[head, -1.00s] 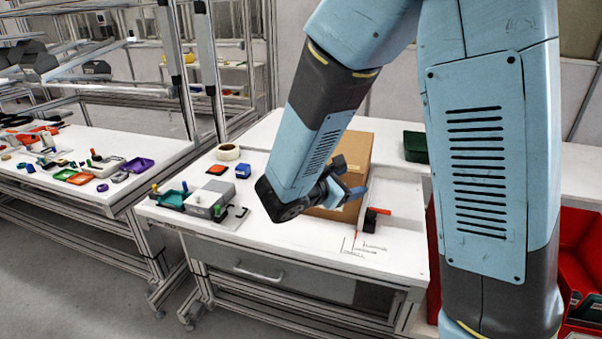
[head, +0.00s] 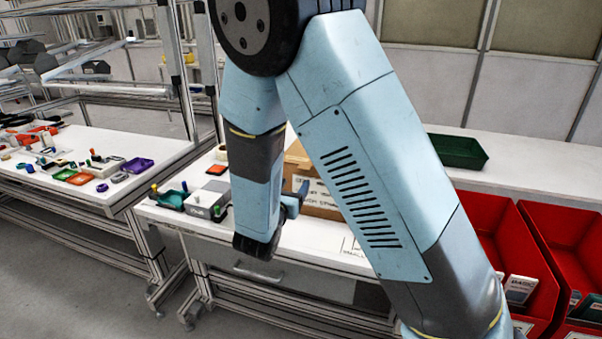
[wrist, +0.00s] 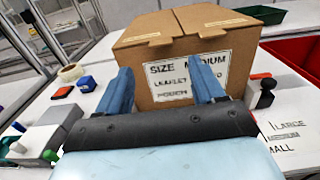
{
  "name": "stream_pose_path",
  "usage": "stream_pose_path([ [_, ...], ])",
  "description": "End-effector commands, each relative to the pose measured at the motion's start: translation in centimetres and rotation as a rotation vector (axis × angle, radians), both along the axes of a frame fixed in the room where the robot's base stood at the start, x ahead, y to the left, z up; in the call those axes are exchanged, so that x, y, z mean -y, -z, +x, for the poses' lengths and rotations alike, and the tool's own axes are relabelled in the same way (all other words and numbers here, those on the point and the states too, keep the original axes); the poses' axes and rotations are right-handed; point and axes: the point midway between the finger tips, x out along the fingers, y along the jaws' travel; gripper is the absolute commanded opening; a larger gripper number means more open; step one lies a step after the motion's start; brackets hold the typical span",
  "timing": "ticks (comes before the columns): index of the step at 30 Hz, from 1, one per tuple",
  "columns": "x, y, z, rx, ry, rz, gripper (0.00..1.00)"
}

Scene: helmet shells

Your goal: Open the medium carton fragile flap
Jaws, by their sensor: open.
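The medium carton (wrist: 185,50) is a brown cardboard box on the white table, in front of my gripper in the wrist view. Its front label reads "SIZE MEDIUM" with "LEAFLET" and "POUCH" lines partly hidden. Its top looks closed, with two top panels meeting at a seam and small tabs at the front edge. In the head view the carton (head: 318,192) is mostly hidden behind my arm. My gripper (wrist: 170,88) is open, its two blue fingers pointing at the carton's front face with nothing between them. I cannot tell whether they touch the carton. No "fragile" marking is readable.
A grey block device (head: 208,198), a green tray (head: 170,199) and a tape roll (wrist: 71,72) are to the left. A red-and-black tool (wrist: 262,88) lies right of the carton. A dark green bin (head: 457,151) and red bins (head: 500,235) are further right.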

Motion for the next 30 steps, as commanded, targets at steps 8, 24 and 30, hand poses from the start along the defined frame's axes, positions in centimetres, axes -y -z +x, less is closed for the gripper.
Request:
stream_pose_path([
  [8,1.7,0.0,4.6,0.001,0.003,0.001,0.68],
  [24,2.9,0.0,7.8,0.0,0.001,0.0,0.68],
  [30,2.9,0.0,7.8,0.0,0.001,0.001,0.61],
])
